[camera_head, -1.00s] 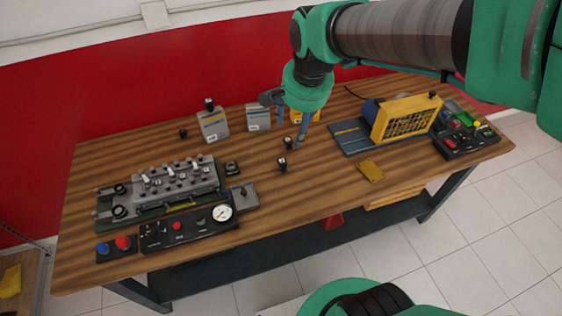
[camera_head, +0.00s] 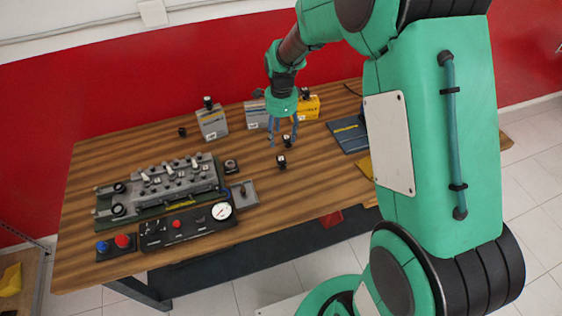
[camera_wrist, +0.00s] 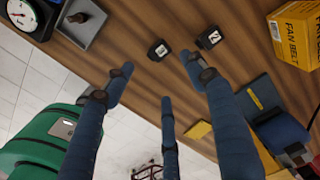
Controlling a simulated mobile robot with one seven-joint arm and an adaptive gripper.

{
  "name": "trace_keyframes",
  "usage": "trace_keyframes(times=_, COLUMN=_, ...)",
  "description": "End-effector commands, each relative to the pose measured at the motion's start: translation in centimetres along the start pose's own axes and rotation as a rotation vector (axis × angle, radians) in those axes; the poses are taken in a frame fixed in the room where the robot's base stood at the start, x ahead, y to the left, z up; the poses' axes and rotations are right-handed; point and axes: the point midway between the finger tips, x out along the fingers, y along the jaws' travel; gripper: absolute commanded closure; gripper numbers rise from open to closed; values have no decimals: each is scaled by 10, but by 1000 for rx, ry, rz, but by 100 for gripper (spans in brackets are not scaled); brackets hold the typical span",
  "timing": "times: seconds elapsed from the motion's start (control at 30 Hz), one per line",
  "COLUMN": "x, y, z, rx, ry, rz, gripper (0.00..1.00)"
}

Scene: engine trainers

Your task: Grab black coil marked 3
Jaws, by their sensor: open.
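Two small black coils with white labels stand close together on the wooden table. One (camera_head: 282,162) is nearer the front edge; the other (camera_head: 289,140) is behind it, beside my fingers. In the wrist view they show at the top, one coil (camera_wrist: 158,50) left of the other (camera_wrist: 208,38). I cannot read their numbers surely, so I cannot tell which is marked 3. Other black pieces sit at the back left (camera_head: 182,132) and on a grey box (camera_head: 208,102). My gripper (camera_head: 283,143) points down with its fingers spread and empty; it also shows in the wrist view (camera_wrist: 156,72).
A valve block (camera_head: 170,185) and a gauge panel (camera_head: 188,226) fill the table's left. Grey boxes (camera_head: 213,125) and a yellow fan belt box (camera_wrist: 297,35) stand behind. My arm hides much of the right side. Bare wood lies in front of the coils.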

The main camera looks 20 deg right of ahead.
Motion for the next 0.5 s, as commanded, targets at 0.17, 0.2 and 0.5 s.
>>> trace_keyframes(times=0.17, x=8, y=-3, z=0, rx=27, ry=0, rz=8, gripper=44)
trace_keyframes(times=0.2, x=8, y=-3, z=0, rx=28, ry=0, rz=8, gripper=44)
trace_keyframes(times=0.5, x=9, y=-3, z=0, rx=26, ry=0, rz=8, gripper=44)
